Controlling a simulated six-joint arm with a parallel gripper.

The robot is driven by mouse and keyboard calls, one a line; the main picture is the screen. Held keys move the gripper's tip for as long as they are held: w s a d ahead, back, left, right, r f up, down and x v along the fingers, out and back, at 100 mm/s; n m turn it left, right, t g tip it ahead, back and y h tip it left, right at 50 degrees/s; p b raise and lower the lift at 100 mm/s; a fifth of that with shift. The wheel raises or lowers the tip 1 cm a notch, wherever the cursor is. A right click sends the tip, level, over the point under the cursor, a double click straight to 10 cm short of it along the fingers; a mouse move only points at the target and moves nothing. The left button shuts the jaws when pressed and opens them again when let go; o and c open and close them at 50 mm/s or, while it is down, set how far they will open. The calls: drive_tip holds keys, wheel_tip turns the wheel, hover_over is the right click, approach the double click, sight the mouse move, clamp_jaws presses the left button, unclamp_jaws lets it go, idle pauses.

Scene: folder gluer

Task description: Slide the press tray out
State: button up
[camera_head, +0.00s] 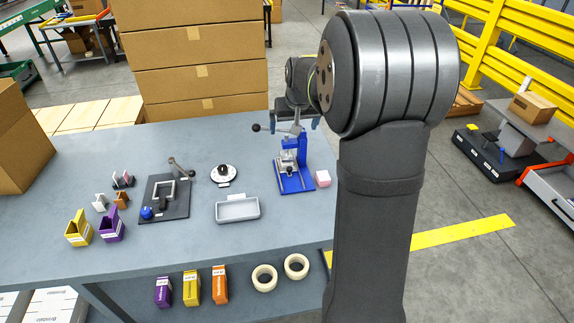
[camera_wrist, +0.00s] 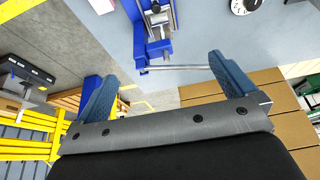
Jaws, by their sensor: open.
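The press (camera_head: 289,165) is a blue frame with a silver middle, standing upright at the right of the table. A lever with a black knob (camera_head: 257,127) sticks out left from its top. In the wrist view the blue press (camera_wrist: 150,52) shows beyond the fingers, with a thin metal bar (camera_wrist: 185,68) reaching right from it. In the head view my gripper (camera_head: 296,122) is above and behind the press, partly hidden by my arm.
A grey open tray (camera_head: 237,209), a round dial (camera_head: 223,174) and a dark fixture (camera_head: 165,197) with a lever lie to the left. Stacked cartons (camera_head: 203,75) stand behind the table.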

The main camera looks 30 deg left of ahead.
drive_tip(key=shift+c, duration=0.2)
drive_tip(key=c, duration=0.4)
drive_tip(key=shift+s+a+f, duration=0.1)
drive_tip(key=shift+s+f, duration=0.1)
drive_tip(key=shift+f, duration=0.05)
drive_tip(key=c, duration=0.3)
drive_tip(key=s+f+m, duration=0.1)
drive_tip(key=s+f+m+h, duration=0.1)
drive_tip(key=m, duration=0.1)
drive_tip(key=shift+a+t, duration=0.3)
drive_tip(key=c, duration=0.6)
drive_tip(key=m, duration=0.2)
approach(290, 168)
drive_tip(key=x, duration=0.8)
drive_tip(key=shift+a+f, duration=0.1)
drive_tip(key=shift+a, duration=0.1)
clamp_jaws()
